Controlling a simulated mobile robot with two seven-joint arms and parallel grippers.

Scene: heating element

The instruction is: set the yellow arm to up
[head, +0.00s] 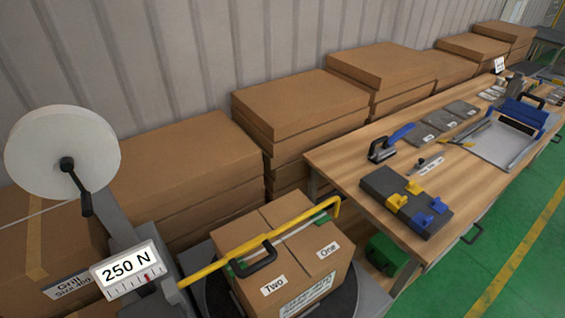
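The yellow arm (215,266) is a long bar that runs from the grey post at the lower left across the top of a cardboard box (300,287), to a bent end at the upper right. It lies low, close over the box's top. A black handle (262,264) sticks out from its near side. Green pieces show under the bar near both edges of the box. The box carries labels "One" and "Two". Neither of my grippers is in view.
The grey post bears a "250 N" sign (125,264) and a white roll (62,152) with a black crank. Cardboard stacks (290,105) line the wall. A wooden workbench (345,165) with tools stands at right. Green floor (530,260) is clear at the lower right.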

